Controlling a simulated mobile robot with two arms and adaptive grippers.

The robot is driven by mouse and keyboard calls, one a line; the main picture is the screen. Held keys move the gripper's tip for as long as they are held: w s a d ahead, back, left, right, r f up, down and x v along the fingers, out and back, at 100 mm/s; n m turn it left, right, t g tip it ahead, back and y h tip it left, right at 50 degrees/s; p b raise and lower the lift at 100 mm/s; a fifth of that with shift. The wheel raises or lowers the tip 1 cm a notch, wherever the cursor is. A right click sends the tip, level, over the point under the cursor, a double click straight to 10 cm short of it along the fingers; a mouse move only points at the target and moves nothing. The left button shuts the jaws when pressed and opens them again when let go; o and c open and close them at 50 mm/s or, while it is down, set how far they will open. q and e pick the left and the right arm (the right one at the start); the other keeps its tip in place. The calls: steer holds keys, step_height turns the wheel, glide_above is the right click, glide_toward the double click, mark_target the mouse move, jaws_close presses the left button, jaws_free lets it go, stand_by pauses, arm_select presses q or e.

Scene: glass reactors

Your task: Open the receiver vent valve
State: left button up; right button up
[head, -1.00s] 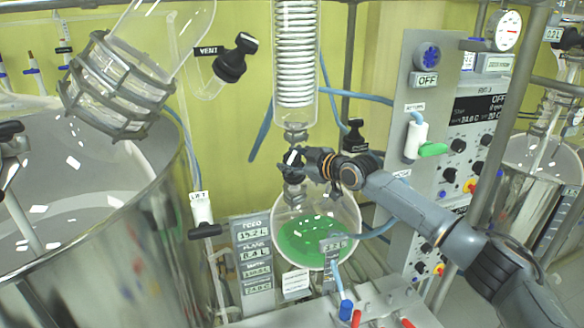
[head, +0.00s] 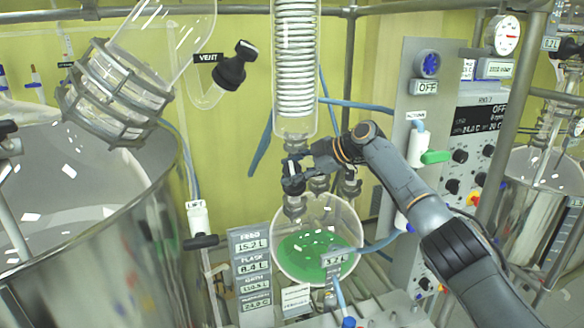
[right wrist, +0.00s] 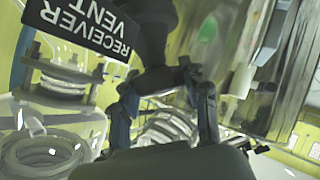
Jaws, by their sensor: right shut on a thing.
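The RECEIVER VENT label (right wrist: 90,25), black with white letters, shows upside down in the right wrist view. Beside it is a dark valve handle (right wrist: 155,35). The fingers of my right gripper (right wrist: 165,82) are shut on this handle. In the head view, my right gripper (head: 310,158) reaches in from the right just below the coiled condenser, above the round flask of green liquid (head: 312,255). A black valve part (head: 293,180) shows at its fingertips; the gripper and wrist hide some of the fittings there. My left gripper is not in view.
The glass condenser (head: 296,70) hangs just above the gripper. A large steel vessel (head: 100,260) fills the left. Another black valve (head: 232,68), marked VENT, is at upper left.

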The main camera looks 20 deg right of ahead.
steer(key=shift+f+n+g+p, duration=0.1)
steer(key=shift+n+g+p, duration=0.2)
steer(key=shift+n, duration=0.1)
stand_by(0.3)
steer(key=o, duration=1.2)
steer(key=shift+c, duration=0.2)
